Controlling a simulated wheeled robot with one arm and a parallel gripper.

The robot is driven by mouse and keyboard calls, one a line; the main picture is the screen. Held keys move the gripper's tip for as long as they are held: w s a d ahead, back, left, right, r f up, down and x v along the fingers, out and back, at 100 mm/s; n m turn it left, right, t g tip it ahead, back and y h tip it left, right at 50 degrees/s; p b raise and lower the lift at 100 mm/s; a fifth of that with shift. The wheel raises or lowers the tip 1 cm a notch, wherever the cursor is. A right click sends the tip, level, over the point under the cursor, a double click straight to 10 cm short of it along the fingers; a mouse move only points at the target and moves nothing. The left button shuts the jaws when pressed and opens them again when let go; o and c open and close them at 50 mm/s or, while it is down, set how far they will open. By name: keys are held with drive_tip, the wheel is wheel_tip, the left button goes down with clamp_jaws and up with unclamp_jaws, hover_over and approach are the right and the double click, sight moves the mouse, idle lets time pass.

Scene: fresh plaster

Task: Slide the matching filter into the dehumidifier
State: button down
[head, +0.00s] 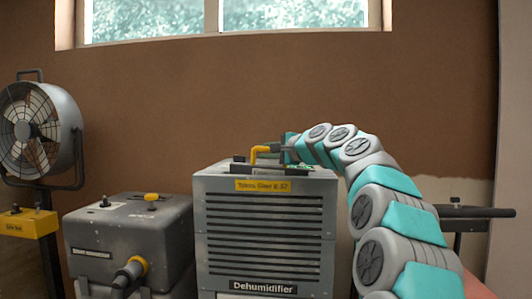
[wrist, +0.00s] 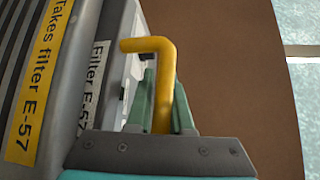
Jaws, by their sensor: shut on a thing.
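The grey dehumidifier (head: 264,235) has a slatted front, a "Dehumidifier" plate and a yellow label. In the wrist view its label (wrist: 38,70) reads "Takes filter E-57". The filter (wrist: 103,85) has a white label, "Filter E-57", partly hidden by my gripper. Its bent yellow handle (wrist: 162,75) rises above the dehumidifier's top in the head view (head: 262,150). My gripper (wrist: 162,105) is shut on this handle; it also shows in the head view (head: 275,149). The filter is at the top of the dehumidifier; how deep it sits, I cannot tell.
A grey machine (head: 130,235) with a yellow knob and a thick hose plug stands left of the dehumidifier. A drum fan (head: 38,130) stands at the far left with a yellow box (head: 28,222). A brown plaster wall (head: 160,100) with a window (head: 225,18) is behind.

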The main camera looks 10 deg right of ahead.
drive_tip(key=shift+s+a+f, duration=0.15)
drive_tip(key=shift+a+f, duration=0.1)
drive_tip(key=shift+s+a, duration=0.25)
drive_tip(key=shift+s, duration=0.05)
drive_tip(key=c, duration=0.7)
unclamp_jaws()
drive_tip(key=shift+r, duration=0.1)
drive_tip(key=shift+c, duration=0.2)
drive_tip(key=v, duration=0.7)
drive_tip(key=shift+s+d, duration=0.25)
drive_tip(key=shift+s, duration=0.1)
